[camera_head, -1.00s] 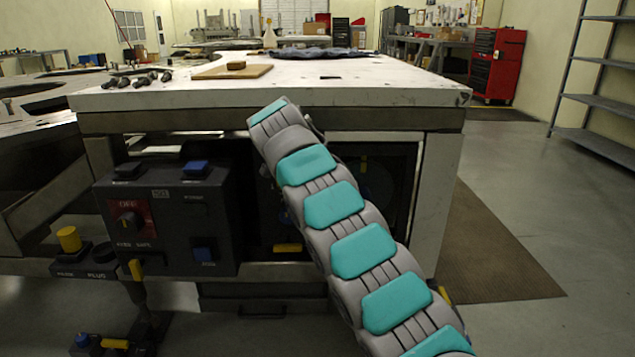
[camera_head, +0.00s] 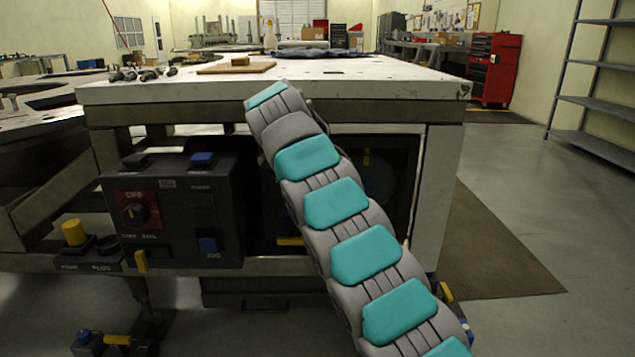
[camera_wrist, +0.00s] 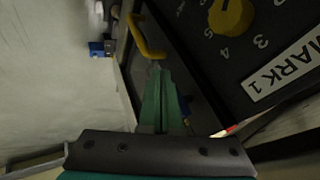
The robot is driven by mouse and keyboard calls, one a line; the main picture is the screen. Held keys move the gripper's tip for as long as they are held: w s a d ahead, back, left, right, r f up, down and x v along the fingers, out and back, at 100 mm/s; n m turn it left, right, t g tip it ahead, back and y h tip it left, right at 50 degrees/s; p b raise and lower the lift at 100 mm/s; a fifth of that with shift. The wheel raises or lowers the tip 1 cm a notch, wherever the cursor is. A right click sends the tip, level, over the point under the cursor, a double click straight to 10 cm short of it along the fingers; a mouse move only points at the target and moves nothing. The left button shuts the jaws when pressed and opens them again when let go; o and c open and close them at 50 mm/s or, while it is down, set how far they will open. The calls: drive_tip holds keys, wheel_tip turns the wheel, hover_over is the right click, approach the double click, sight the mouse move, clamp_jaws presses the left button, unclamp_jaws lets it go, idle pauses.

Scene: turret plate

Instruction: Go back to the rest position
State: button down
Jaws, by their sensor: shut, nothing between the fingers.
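My gripper (camera_wrist: 159,74) shows in the wrist view as two green fingers closed together, with nothing between them. In the wrist view it points toward a yellow hooked handle (camera_wrist: 147,42) beside a dark panel (camera_wrist: 252,65), which carries a yellow numbered dial (camera_wrist: 231,17) and a label reading "MARK 1". I cannot tell whether the fingertips touch anything. In the head view my grey and teal arm rises from the lower right to the front edge of the white-topped table (camera_head: 390,88). The gripper itself cannot be seen in that view.
A dark control box (camera_head: 175,240) with a red-backed knob and blue buttons sits below the tabletop, left of my arm. Open floor (camera_head: 545,210) lies right.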

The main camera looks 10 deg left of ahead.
drive_tip(key=a+p+v, duration=0.1)
drive_tip(key=v, duration=0.6)
drive_tip(key=s+d+n+g+h, duration=0.2)
drive_tip(key=s+d+n, duration=0.3)
drive_tip(key=d, duration=1)
drive_tip(key=s+d+f+n+g+y+p, duration=0.1)
drive_tip(key=s+d+f+n+g, duration=0.15)
drive_tip(key=s+d, duration=0.9)
drive_tip(key=s+f+n+g+y, duration=0.1)
drive_tip(key=s+f, duration=0.4)
drive_tip(key=s, duration=0.6)
drive_tip(key=s+f+n+g+y, duration=0.1)
drive_tip(key=s+f+n, duration=0.2)
drive_tip(key=s, duration=0.9)
drive_tip(key=s+f+n+g+y, duration=0.2)
drive_tip(key=s+f, duration=0.7)
drive_tip(key=s, duration=0.3)
drive_tip(key=shift+s+a+n, duration=0.25)
drive_tip(key=shift+a+n, duration=0.1)
